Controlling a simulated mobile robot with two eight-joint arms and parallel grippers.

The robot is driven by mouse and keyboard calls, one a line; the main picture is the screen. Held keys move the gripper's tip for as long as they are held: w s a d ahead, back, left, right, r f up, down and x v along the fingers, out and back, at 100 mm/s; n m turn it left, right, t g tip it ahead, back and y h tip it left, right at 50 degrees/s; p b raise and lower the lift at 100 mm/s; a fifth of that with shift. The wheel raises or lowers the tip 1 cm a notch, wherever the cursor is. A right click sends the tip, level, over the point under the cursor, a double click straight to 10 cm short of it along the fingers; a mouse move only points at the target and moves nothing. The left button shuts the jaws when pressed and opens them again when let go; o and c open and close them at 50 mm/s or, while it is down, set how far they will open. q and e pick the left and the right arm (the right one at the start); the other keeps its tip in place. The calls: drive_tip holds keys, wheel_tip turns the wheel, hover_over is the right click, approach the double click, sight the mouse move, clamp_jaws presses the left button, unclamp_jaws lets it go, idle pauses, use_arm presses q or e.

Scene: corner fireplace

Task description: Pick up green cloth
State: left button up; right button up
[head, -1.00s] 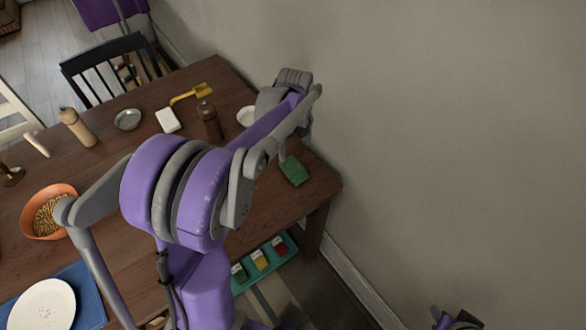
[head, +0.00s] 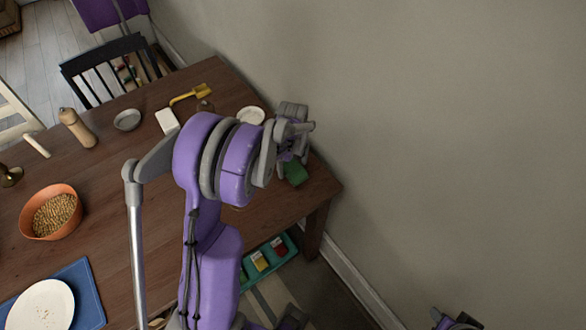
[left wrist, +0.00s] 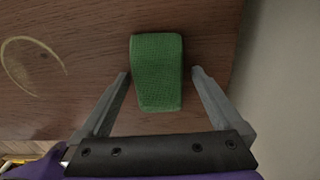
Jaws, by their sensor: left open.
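The green cloth (head: 295,173) is a small folded block lying on the dark wooden table (head: 270,205) near its right corner. In the left wrist view the cloth (left wrist: 157,72) lies between the two spread fingers, with a gap on each side. My left gripper (head: 292,152) is above the cloth, open and empty, and hides part of it in the head view. A part of my right arm (head: 455,321) shows at the bottom right edge of the head view; its jaws cannot be made out.
A wall (head: 430,130) stands close to the table's right side. A white dish (head: 251,115) is near the left gripper. A teal tray (head: 268,258) with small packets is below the table edge. An orange bowl (head: 51,212) and a plate (head: 41,306) are at the left.

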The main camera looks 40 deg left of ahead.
sight(293, 165)
use_arm(q)
drive_tip(key=c, duration=1.2)
wheel_tip(293, 165, up, 10)
drive_tip(key=shift+r, duration=0.1)
